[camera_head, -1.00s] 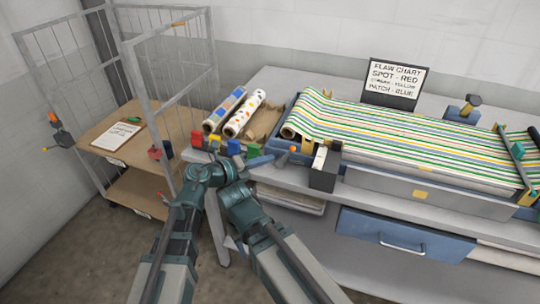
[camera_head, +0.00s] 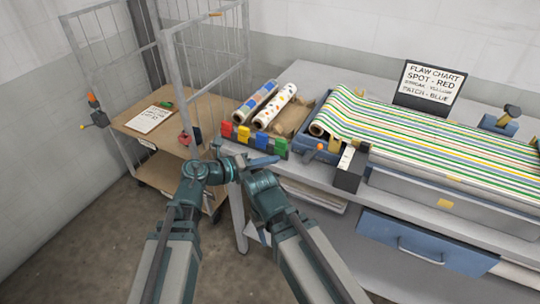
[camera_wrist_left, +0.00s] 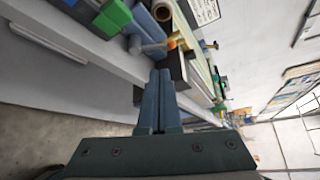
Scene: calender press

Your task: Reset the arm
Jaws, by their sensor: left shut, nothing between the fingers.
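My left arm comes in from the bottom left and bends to the right at its wrist. My left gripper (camera_head: 268,160) is shut and empty, with its blue-grey fingers in front of the table's near edge, close to the coloured clips. In the left wrist view its two fingers (camera_wrist_left: 158,100) lie together and point towards a black box (camera_wrist_left: 172,62). My right arm (camera_head: 265,195) is folded beside the left one. Its gripper fingers cannot be made out.
A grey table (camera_head: 300,72) holds striped cloth (camera_head: 420,140), two patterned rolls (camera_head: 275,105), a row of coloured clips (camera_head: 243,134), a black box (camera_head: 349,170) and a flaw chart (camera_head: 431,86). A wire-sided trolley (camera_head: 130,123) stands left. Floor (camera_head: 90,240) is clear at lower left.

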